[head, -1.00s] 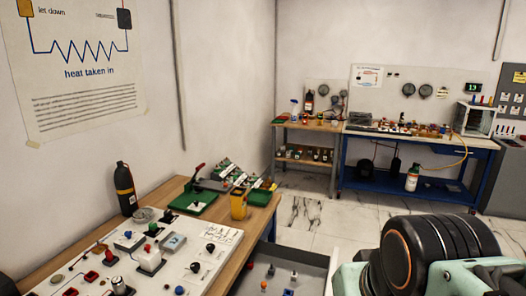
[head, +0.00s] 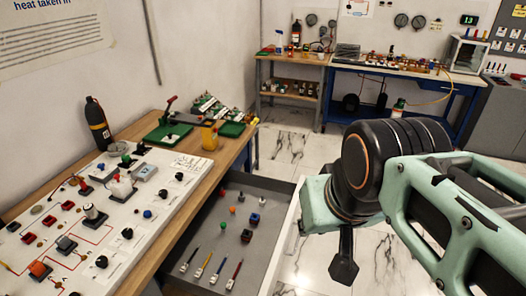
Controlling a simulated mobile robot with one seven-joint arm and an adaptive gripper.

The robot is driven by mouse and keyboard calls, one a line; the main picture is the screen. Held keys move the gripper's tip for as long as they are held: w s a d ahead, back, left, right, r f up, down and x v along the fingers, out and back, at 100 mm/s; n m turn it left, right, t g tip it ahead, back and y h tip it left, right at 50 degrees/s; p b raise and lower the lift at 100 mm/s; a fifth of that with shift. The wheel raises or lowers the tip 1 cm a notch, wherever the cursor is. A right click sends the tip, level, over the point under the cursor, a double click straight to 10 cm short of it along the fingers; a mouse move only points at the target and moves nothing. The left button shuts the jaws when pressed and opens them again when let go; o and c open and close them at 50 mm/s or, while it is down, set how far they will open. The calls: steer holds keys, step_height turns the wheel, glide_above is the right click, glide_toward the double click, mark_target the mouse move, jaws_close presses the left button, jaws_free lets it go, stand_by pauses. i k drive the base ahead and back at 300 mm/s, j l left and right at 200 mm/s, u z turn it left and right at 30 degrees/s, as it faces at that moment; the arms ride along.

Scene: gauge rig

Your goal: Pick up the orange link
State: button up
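A small orange piece (head: 38,269) sits on the white panel board (head: 150,215) at the lower left of the head view. A tiny orange piece (head: 232,210) also lies in the open grey drawer (head: 205,228). I cannot tell for sure which one is the orange link. My gripper (head: 343,272) is the dark end hanging down from my arm, right of the drawer over the floor. It is apart from both orange pieces. Its fingers are seen too edge-on to tell open from shut, and nothing shows in it.
The drawer also holds several small knobs, blocks and screwdrivers. A blue-framed bench (head: 400,72) is at the back. Marble floor is free in the middle.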

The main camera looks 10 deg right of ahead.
mark_target(36, 267)
steer(key=l+u, duration=0.15)
steer(key=l, duration=0.3)
steer(key=u, duration=1.9)
steer(key=i+j+z, duration=0.35)
steer(key=j, duration=0.35)
steer(key=i+j+z, duration=0.2)
steer(key=j, duration=0.15)
steer(key=i+j+z, duration=0.2)
steer(key=j, duration=0.2)
steer(key=j+z, duration=0.4)
